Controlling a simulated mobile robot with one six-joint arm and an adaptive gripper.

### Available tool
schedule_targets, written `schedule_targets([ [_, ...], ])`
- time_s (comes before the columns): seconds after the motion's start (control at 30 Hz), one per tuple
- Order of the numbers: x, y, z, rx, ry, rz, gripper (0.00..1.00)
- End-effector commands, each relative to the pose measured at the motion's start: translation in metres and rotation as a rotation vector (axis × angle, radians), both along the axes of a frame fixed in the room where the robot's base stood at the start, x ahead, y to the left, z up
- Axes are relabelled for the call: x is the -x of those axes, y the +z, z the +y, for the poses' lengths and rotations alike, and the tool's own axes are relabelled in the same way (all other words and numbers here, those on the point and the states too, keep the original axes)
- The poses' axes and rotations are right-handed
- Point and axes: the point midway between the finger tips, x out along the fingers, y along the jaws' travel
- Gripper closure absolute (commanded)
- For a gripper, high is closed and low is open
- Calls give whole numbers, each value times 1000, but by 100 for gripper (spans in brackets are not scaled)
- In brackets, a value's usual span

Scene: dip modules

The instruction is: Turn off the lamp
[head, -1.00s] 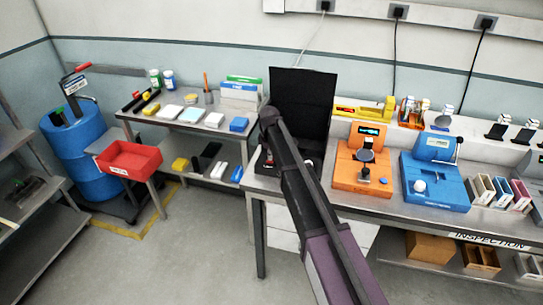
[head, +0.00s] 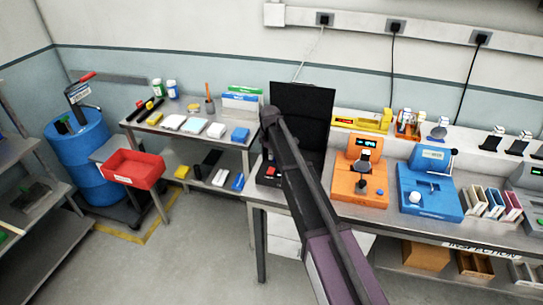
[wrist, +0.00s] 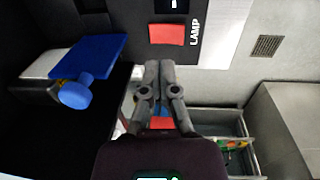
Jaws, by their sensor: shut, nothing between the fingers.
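A red switch (wrist: 167,34) with the label LAMP beside it sits on a dark panel at the top of the wrist view. In the head view a small red patch (head: 271,171) shows on a black unit with an upright black panel (head: 303,108), left of my arm. My gripper (wrist: 158,66) is shut and empty, its fingertips just below the red switch in the wrist view. I cannot tell whether they touch it. In the head view my arm covers part of the black unit, and the fingers cannot be made out. Whether the lamp is lit cannot be told.
An orange device (head: 360,182) and a blue device (head: 429,190) stand right of my arm on the bench. A blue flat piece with a round knob (wrist: 75,93) is left of the fingers in the wrist view. A red bin (head: 134,169) stands farther left.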

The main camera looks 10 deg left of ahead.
Motion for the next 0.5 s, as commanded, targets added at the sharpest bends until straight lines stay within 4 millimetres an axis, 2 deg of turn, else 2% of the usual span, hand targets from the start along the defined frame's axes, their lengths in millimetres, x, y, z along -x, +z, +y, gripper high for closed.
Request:
schedule_targets([
  [0.03,-1,9,0,0,0,0,100],
  [0.5,-6,48,-1,0,-1,0,100],
])
